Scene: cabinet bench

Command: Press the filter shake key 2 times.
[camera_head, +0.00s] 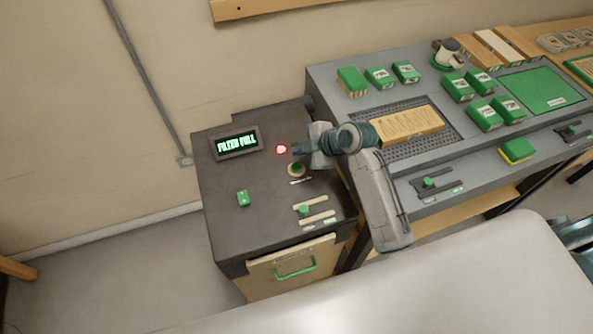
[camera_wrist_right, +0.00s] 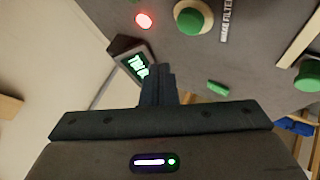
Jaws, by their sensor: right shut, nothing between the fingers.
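The filter shake key is a round green button on a pale base (camera_head: 296,169), on top of the dark cabinet (camera_head: 225,178). In the right wrist view the green button (camera_wrist_right: 193,17) is near the top edge, beside a partly cut-off label reading "FILTER". My right gripper (camera_head: 297,151) is shut and empty, above the cabinet just beyond the button and right of the lit red lamp (camera_head: 281,149). Its closed fingers (camera_wrist_right: 157,85) show in the wrist view, apart from the button there. My left gripper is not in view.
A green rocker (camera_head: 243,198) and a slider with a green knob (camera_head: 303,210) share the cabinet top. A drawer with a green handle (camera_head: 295,268) is in front. A grey bench (camera_head: 330,85) with green-topped boxes stands at right, behind my right arm.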

